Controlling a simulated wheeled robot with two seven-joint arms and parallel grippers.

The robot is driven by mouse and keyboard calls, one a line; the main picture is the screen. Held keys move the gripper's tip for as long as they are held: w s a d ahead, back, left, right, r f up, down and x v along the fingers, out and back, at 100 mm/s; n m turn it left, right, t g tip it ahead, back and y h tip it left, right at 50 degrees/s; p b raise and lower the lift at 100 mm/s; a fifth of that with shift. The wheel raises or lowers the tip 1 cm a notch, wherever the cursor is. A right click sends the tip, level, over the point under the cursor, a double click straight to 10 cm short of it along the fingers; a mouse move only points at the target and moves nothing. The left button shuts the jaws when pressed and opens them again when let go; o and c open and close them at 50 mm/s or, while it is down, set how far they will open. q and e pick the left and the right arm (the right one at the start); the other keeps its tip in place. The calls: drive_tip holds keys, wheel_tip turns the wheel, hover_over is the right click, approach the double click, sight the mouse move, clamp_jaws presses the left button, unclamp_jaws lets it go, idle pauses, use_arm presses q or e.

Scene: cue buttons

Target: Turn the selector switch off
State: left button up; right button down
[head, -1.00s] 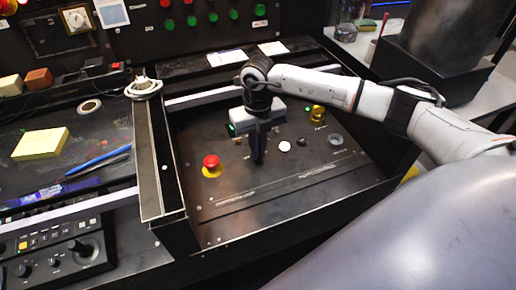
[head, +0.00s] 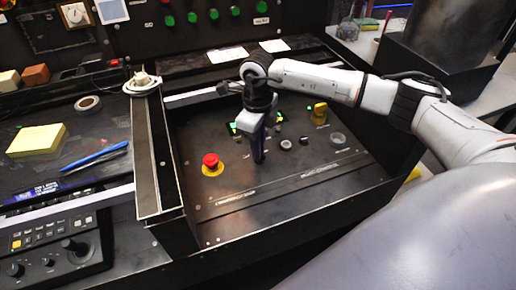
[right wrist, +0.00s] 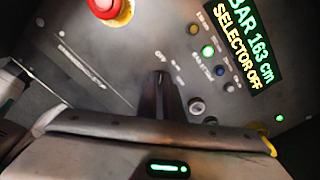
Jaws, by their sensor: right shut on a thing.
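My right gripper (head: 259,158) points down at the black control panel (head: 230,228) and is shut on the selector switch. The switch is hidden behind the fingers in both views. In the right wrist view the dark fingers (right wrist: 162,98) reach to the panel face. A lit display (right wrist: 240,45) there reads "BAR 163 cm" in green and "SELECTOR OFF" in yellow. My left gripper is not in view.
A red mushroom button (head: 211,161) on a yellow base stands left of the gripper. Small round buttons (head: 286,144), a grey knob (head: 338,139) and a yellow part (head: 319,113) stand to the right. The panel's front is clear.

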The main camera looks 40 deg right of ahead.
drive_tip(key=shift+r+n, duration=0.1)
drive_tip(key=shift+n, duration=0.3)
drive_tip(key=c, duration=1.9)
unclamp_jaws()
wheel_tip(320, 180, up, 10)
drive_tip(key=shift+r, duration=0.15)
